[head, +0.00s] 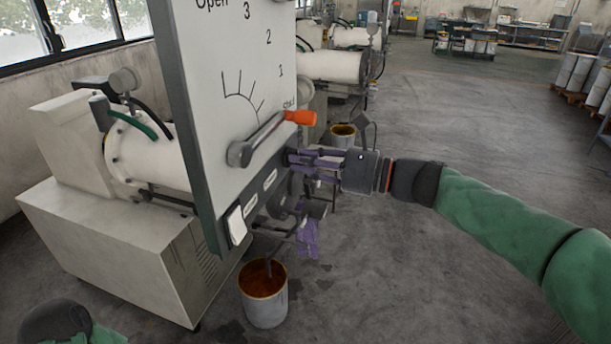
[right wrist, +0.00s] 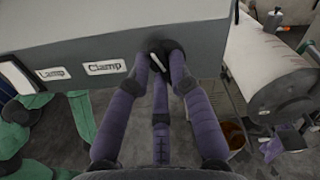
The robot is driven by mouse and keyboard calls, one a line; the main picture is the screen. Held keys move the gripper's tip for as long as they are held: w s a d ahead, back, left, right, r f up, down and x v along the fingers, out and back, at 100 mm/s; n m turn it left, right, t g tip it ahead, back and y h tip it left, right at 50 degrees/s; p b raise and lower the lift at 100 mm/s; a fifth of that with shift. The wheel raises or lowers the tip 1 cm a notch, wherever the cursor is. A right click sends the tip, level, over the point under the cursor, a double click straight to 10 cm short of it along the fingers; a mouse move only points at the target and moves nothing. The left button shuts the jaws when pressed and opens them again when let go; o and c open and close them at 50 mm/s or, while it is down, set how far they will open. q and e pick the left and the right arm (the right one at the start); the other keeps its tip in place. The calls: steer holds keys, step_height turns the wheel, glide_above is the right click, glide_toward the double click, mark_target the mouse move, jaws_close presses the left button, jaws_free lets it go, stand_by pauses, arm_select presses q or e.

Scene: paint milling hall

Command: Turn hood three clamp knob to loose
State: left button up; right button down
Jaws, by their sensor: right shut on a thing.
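The clamp knob is a small black knob (right wrist: 164,52) with a white mark, on the dark lower face of the upright panel (head: 225,90). In the right wrist view a "Clamp" label (right wrist: 105,68) sits just left of it. The fingers hide part of the knob. My left gripper is out of view.
A lever with an orange handle (head: 300,117) sticks out just above my right gripper. A white rocker switch (head: 237,225) is at the panel's lower left corner. A bucket of orange paint (head: 264,298) stands on the floor below. The floor to the right is open.

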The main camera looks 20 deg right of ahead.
steer(key=n+b, duration=0.3)
steer(key=b, duration=0.1)
steer(key=n+b, duration=0.4)
steer(key=f+n+b, duration=0.1)
steer(key=n+b, duration=0.2)
steer(key=b, duration=0.2)
steer(key=shift+n, duration=0.3)
steer(key=shift+n+b, duration=1.1)
steer(key=shift+n, duration=0.1)
steer(key=c, duration=1.1)
jaws_free()
steer(key=shift+r, duration=0.1)
steer(key=v, duration=1.2)
